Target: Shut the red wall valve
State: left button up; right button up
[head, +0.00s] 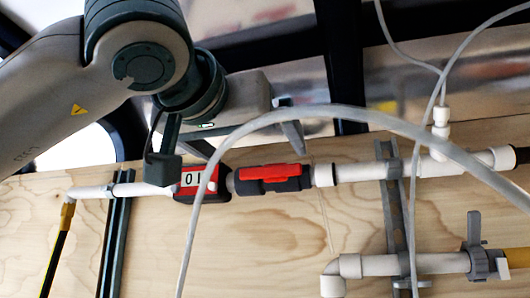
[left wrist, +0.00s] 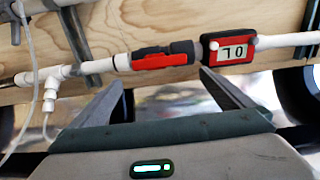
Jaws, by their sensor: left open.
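The red wall valve is a dark grey body with a red handle (head: 270,172), set in a white pipe on a plywood wall. The handle lies lengthwise along the pipe. It also shows in the left wrist view (left wrist: 160,61), just beyond the fingertips. My left gripper (head: 252,146) is open and empty, above the valve in the head view. In the left wrist view its two fingers (left wrist: 162,77) are spread on either side of the handle's line, with no visible contact. My right gripper is in neither view.
A red and black display unit (head: 195,181) sits in the same pipe, left of the valve. A pale hose (head: 345,112) arches across the head view over the pipe. A metal upright (head: 393,215) and a lower white pipe (head: 405,264) are at right.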

aim_at(270, 172)
pick_arm(q)
jog(key=p+x, duration=0.2)
jog(key=x, duration=0.5)
